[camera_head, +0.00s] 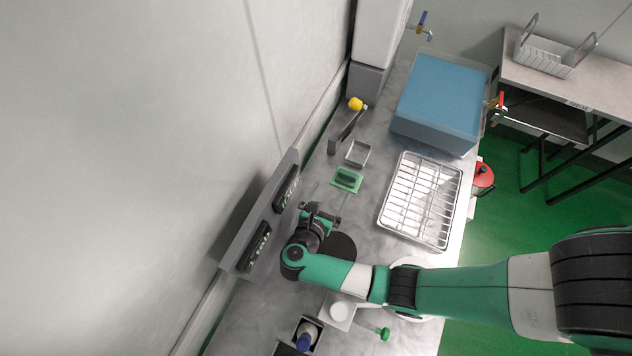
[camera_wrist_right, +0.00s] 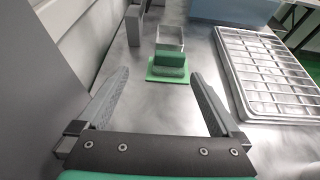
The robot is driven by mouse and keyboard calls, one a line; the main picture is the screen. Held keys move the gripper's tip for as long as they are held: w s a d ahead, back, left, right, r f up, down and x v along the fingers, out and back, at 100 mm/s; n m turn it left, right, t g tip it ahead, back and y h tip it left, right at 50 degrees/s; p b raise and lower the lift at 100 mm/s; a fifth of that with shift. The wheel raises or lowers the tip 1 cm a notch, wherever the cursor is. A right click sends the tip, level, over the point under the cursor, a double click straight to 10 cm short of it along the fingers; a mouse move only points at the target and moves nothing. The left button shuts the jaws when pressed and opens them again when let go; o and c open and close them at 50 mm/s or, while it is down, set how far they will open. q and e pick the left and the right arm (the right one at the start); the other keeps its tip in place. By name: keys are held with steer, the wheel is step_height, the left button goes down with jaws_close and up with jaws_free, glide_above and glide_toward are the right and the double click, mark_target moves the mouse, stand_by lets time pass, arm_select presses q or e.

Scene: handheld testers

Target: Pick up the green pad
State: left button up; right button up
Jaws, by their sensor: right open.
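The green pad (camera_head: 347,180) lies flat on the grey metal counter. In the right wrist view it is a light green sheet (camera_wrist_right: 153,72) with a darker green block (camera_wrist_right: 171,61) on it. My right gripper (camera_head: 321,211) is above the counter, just short of the pad and apart from it. In the wrist view the right gripper (camera_wrist_right: 161,76) has its fingers wide apart and nothing between them; the pad shows ahead, beyond the fingertips. My left gripper is in neither view.
A small clear tray (camera_head: 357,154) stands just behind the pad. A wire rack in a metal tray (camera_head: 421,200) is to its right. A wall panel with two dark handheld units (camera_head: 258,241) is at the left. A blue-topped box (camera_head: 440,95) stands farther back.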

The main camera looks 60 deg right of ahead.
mark_target(347, 176)
steer(key=shift+s+a+f, duration=0.2)
steer(key=shift+s+f, duration=0.05)
steer(key=d, duration=0.1)
steer(key=s+d, duration=0.1)
steer(key=d, duration=0.1)
steer(key=shift+s+d+f, duration=0.15)
steer(key=shift+f, duration=0.15)
steer(key=x, duration=0.2)
steer(key=b+x, duration=0.1)
steer(key=x, duration=0.1)
steer(key=shift+w, duration=0.3)
steer(key=shift+d+f, duration=0.1)
steer(key=shift+d, duration=0.3)
steer(key=shift+d+f, duration=0.15)
steer(key=b+x, duration=0.1)
steer(key=x, duration=0.3)
steer(key=shift+s+f, duration=0.15)
steer(key=shift+d, duration=0.25)
steer(key=c, duration=1.3)
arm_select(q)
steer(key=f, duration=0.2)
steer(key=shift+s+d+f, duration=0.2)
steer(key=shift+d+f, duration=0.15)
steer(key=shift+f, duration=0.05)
arm_select(e)
steer(key=shift+o, duration=0.2)
